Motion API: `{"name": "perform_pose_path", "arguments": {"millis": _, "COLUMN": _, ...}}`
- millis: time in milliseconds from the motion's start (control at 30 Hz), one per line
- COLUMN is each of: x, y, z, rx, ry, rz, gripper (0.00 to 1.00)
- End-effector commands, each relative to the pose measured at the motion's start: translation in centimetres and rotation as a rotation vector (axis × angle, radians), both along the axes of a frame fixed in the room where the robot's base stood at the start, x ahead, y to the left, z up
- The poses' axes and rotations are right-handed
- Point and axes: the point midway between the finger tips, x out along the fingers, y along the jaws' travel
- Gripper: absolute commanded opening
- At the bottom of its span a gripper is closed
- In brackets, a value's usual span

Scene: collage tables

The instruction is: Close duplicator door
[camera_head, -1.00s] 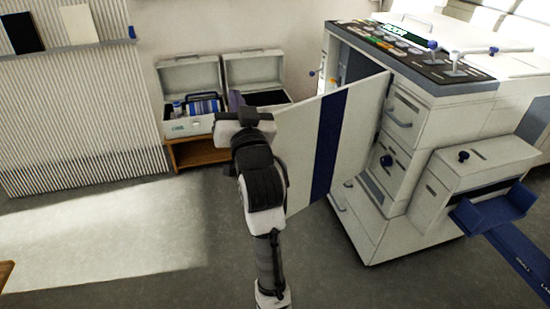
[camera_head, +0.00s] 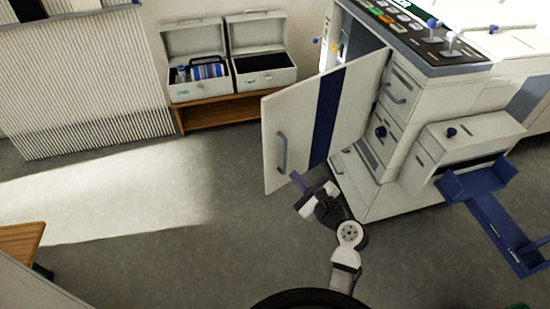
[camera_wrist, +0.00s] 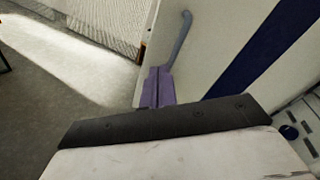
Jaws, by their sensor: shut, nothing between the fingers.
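The duplicator (camera_head: 412,112) stands at the right, a large white machine with a dark control top. Its door (camera_head: 346,105), white with a dark blue vertical stripe, stands swung open to the left. A grey handle (camera_head: 281,152) is near the door's free edge; the handle also shows in the wrist view (camera_wrist: 179,38). My gripper (camera_head: 297,178) is low in front of the door, below and right of the handle in the head view. Its purple fingers (camera_wrist: 157,88) are together and empty. In the wrist view they overlap the handle's lower end; I cannot tell whether they touch.
Two open white cases (camera_head: 195,90) sit on a low wooden stand (camera_head: 222,111) by the back wall. A blue tray (camera_head: 480,180) juts from the duplicator's front right. A wooden table corner (camera_head: 20,238) is at the left. The floor left of the door is clear.

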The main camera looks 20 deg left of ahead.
Motion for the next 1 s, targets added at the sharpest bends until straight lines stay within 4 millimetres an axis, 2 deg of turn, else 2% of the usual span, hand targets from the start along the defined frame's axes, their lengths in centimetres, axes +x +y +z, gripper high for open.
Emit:
{"name": "perform_pose_path", "arguments": {"millis": 33, "x": -0.9, "y": -0.6, "z": -0.7, "rx": 0.093, "ry": 0.104, "rz": 0.007, "gripper": 0.0}}
{"name": "perform_pose_path", "arguments": {"millis": 133, "x": -2.0, "y": -1.9, "z": -1.1, "rx": 0.254, "ry": 0.263, "rz": 0.014, "gripper": 0.0}}
{"name": "perform_pose_path", "arguments": {"millis": 267, "x": -2.6, "y": -2.8, "z": -1.2, "rx": 0.362, "ry": 0.37, "rz": 0.019, "gripper": 0.0}}
{"name": "perform_pose_path", "arguments": {"millis": 367, "x": -2.4, "y": -2.6, "z": -1.1, "rx": 0.388, "ry": 0.394, "rz": 0.021, "gripper": 0.0}}
{"name": "perform_pose_path", "arguments": {"millis": 467, "x": -1.6, "y": -1.5, "z": -1.0, "rx": 0.39, "ry": 0.394, "rz": 0.022, "gripper": 0.0}}
{"name": "perform_pose_path", "arguments": {"millis": 800, "x": 2.4, "y": 4.6, "z": -0.9, "rx": 0.39, "ry": 0.392, "rz": 0.024, "gripper": 0.0}}
{"name": "perform_pose_path", "arguments": {"millis": 1000, "x": 4.2, "y": 7.3, "z": -0.9, "rx": 0.388, "ry": 0.391, "rz": 0.022, "gripper": 0.0}}
